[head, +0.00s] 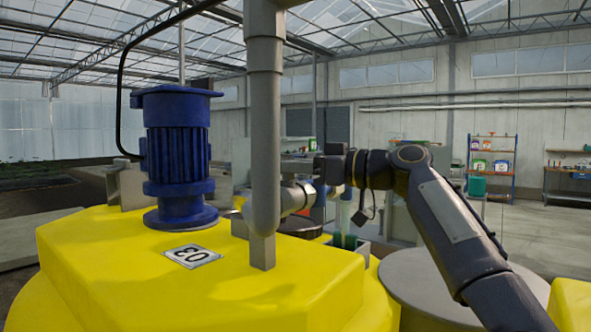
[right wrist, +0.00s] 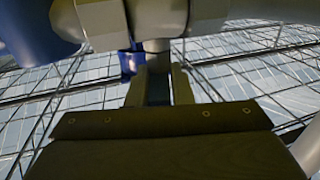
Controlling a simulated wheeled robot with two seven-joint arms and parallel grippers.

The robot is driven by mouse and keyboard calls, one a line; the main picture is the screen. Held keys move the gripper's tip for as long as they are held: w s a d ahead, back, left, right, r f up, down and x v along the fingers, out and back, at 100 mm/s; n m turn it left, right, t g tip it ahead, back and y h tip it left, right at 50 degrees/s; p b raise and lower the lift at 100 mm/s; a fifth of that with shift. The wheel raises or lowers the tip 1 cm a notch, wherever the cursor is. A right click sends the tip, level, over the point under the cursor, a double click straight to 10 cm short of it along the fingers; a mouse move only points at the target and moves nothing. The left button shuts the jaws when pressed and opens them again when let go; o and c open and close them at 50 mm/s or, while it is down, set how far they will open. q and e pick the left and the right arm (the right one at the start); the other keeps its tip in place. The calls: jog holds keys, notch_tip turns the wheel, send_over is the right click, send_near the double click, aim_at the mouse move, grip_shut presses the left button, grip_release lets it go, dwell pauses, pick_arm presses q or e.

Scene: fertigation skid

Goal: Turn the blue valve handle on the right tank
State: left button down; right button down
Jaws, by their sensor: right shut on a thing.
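My right gripper (head: 320,168) reaches in from the right in the head view, just right of the thick grey vertical pipe (head: 264,130). In the right wrist view its two fingers (right wrist: 159,84) stand close on either side of a dark bluish bar, which looks like the valve handle (right wrist: 158,92). The gripper is shut on it. A grey valve body (right wrist: 155,45) lies just beyond the fingertips. The handle is not clear in the head view. My left gripper is out of view.
A yellow tank (head: 110,255) labelled 03 fills the lower left, with a blue motor (head: 178,150) on top. A round grey lid (head: 425,285) lies under my right arm. Shelving (head: 491,160) stands far back right, beyond open floor.

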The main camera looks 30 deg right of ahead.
jog(key=shift+w+d+r+n+g+y, duration=0.1)
jog(key=shift+w+d+n+g+y, duration=0.05)
jog(key=shift+n+g+y, duration=0.3)
jog(key=shift+n+g+y+p, duration=0.35)
jog(key=shift+y+p, duration=0.05)
jog(key=shift+y, duration=0.15)
jog(key=c, duration=1.4)
grip_release()
jog(key=shift+o, duration=0.2)
jog(key=b+v, duration=0.1)
jog(key=v, duration=0.7)
jog(key=shift+b, duration=0.4)
